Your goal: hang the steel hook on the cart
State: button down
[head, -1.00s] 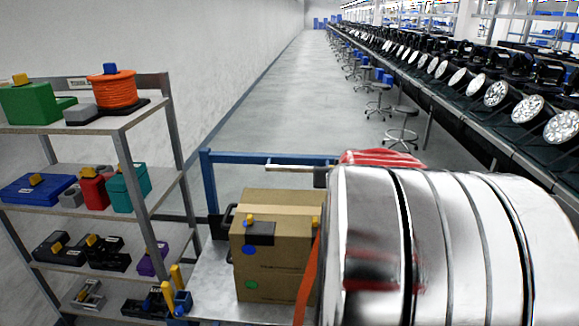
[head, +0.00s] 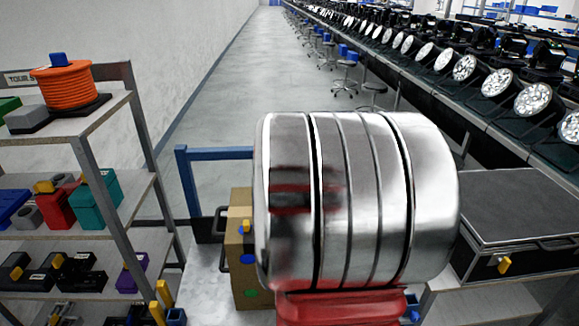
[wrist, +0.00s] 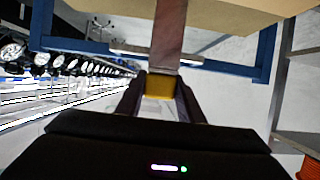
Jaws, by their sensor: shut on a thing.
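A steel bar with a yellow block, apparently the steel hook (wrist: 168,38), is in the jaws of my gripper (wrist: 160,92) in the wrist view. The two dark fingers are closed on the yellow block (wrist: 160,86), and the bar runs away from them. The cart's blue frame (wrist: 75,45) crosses behind the bar. I cannot tell whether they touch. In the head view the cart's blue rail (head: 218,153) shows left of my polished arm, with a cardboard box (head: 240,245) on its deck. My arm hides the gripper, the hook and much of the cart there.
A shelf rack (head: 118,222) with an orange cable reel (head: 68,84) and toolboxes stands at left. A dark case (head: 520,210) lies on a bench at right. A long row of stage lights (head: 465,67) runs back at right. The aisle floor (head: 235,80) is clear.

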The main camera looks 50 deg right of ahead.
jog(key=shift+s+d, duration=0.2)
jog(key=shift+w+d, duration=0.1)
jog(key=shift+d, duration=0.05)
jog(key=shift+w+d, duration=1.75)
jog(key=shift+d, duration=0.2)
jog(key=shift+w+d, duration=1.75)
jog(key=shift+d, duration=0.2)
jog(key=shift+w+d, duration=1.75)
jog(key=shift+d, duration=0.2)
jog(key=shift+f, duration=1.9)
jog(key=c, duration=1.1)
grip_release()
jog(key=shift+s+a, duration=0.1)
jog(key=shift+s, duration=0.05)
